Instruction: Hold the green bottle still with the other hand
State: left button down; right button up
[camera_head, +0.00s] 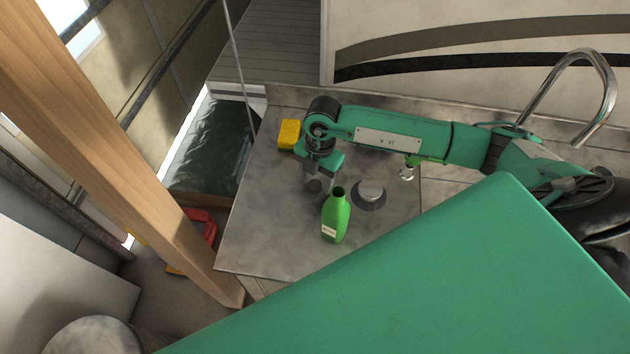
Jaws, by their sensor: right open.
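The green bottle (335,220) stands upright on the grey metal counter (275,240), with a pale label low on its side. Its dark mouth shows open at the top. My right gripper (320,184) points down just behind the bottle and slightly to its left in the picture. It is open, and nothing shows between its fingers. The fingers are small and partly hidden under the wrist, and I cannot tell whether they touch the bottle. My left gripper is not in view.
A round metal piece (370,192) lies right of the bottle. A yellow sponge-like block (289,134) is at the counter's back left. A curved faucet (585,75) rises at the right. A wooden post (110,130) stands left of the counter. The counter's front left is clear.

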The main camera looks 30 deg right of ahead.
aim_at(316, 184)
jog(key=shift+f, duration=0.5)
jog(key=c, duration=1)
jog(key=shift+r, duration=0.1)
jog(key=shift+c, duration=0.2)
notch_tip(316, 184, up, 20)
jog(key=b, duration=0.5)
